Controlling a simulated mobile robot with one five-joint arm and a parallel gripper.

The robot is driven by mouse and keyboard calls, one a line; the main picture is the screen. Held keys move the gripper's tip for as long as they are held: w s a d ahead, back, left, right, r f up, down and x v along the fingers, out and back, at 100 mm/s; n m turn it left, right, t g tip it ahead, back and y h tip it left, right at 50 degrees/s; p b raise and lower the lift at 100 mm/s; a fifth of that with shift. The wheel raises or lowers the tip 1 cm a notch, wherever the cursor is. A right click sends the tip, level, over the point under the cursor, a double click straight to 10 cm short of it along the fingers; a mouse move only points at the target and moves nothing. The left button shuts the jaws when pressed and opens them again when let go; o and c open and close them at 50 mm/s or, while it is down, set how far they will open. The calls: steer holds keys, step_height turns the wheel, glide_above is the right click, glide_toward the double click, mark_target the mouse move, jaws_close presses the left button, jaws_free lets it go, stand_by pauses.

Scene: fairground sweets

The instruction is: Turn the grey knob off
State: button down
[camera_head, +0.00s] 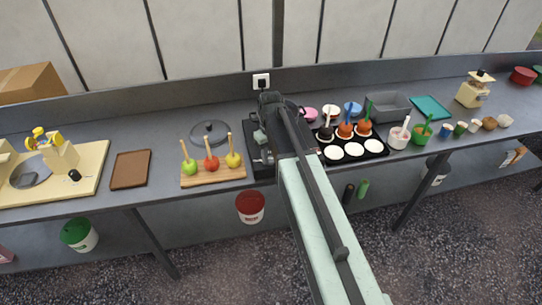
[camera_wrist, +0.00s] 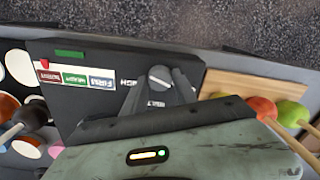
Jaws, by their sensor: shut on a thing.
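The grey knob (camera_wrist: 160,76) is on the dark front panel of an appliance (camera_wrist: 90,103), seen in the wrist view. It is round with a pale line across its face. My gripper (camera_wrist: 159,82) has its two dark fingers on either side of the knob and is shut on it. A strip of red, green and blue labels (camera_wrist: 75,79) runs beside the knob. In the head view the appliance (camera_head: 252,150) stands on the counter, largely covered by my arm. The knob is hidden there, and my fingers cannot be made out.
A wooden board (camera_head: 214,177) with toffee apples lies left of the appliance. A black tray (camera_head: 376,144) with white rounds and coated apples lies right. A dark round lid (camera_head: 209,131) is behind the board. The counter's front edge runs close before the appliance.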

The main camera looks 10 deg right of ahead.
mark_target(271, 158)
steer(key=shift+s, duration=0.1)
stand_by(0.3)
steer(key=c, duration=1)
jaws_free()
step_height(271, 158, up, 8)
steer(key=p, duration=0.8)
steer(key=shift+f, duration=0.15)
